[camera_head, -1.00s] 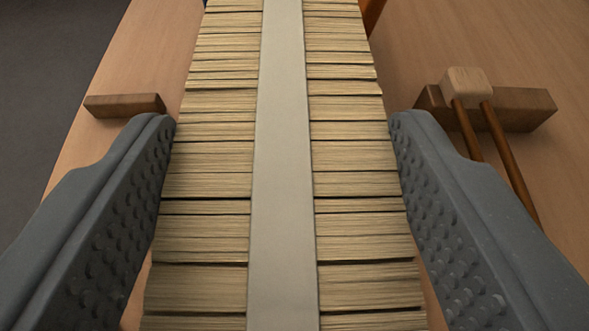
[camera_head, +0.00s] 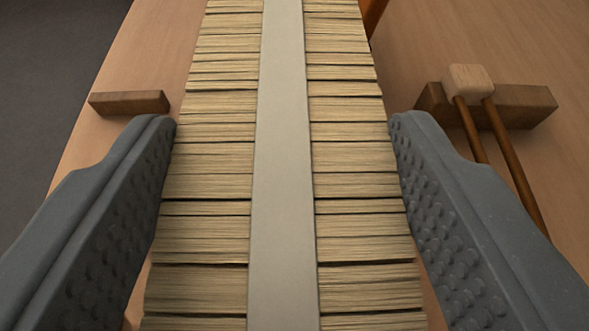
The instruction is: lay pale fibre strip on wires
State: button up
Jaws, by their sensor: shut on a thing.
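The pale fibre strip (camera_head: 215,190) runs from the bottom of the head view up past its top edge. It is made of many straw-coloured bundles lying crosswise, with a smooth grey-white band (camera_head: 284,170) along its middle. My gripper (camera_head: 284,135) has one dark grey studded finger on each side of the strip, and the fingers press against its edges. It is shut on the strip. Two thin brown rods (camera_head: 508,160) at the right lead up to a pale wooden block (camera_head: 467,79); I cannot tell whether they are the wires. The strip's ends are out of view.
A dark wooden block (camera_head: 129,102) lies at the left on the light wooden table (camera_head: 150,50). Another dark block (camera_head: 525,104) is behind the pale block at the right. An orange-brown piece (camera_head: 373,15) shows beside the strip at the top. The table's edge curves down the left, with dark floor beyond.

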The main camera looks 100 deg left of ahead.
jog(key=shift+f, duration=0.1)
jog(key=shift+s+f, duration=0.15)
jog(key=shift+f, duration=1.05)
jog(key=shift+w+r+p, duration=0.3)
jog(key=shift+w+p, duration=0.05)
jog(key=shift+p, duration=0.05)
jog(key=shift+f, duration=0.15)
dwell(0.6)
jog(key=shift+s+d+f, duration=0.1)
jog(key=shift+s+f, duration=0.15)
jog(key=shift+f, duration=0.7)
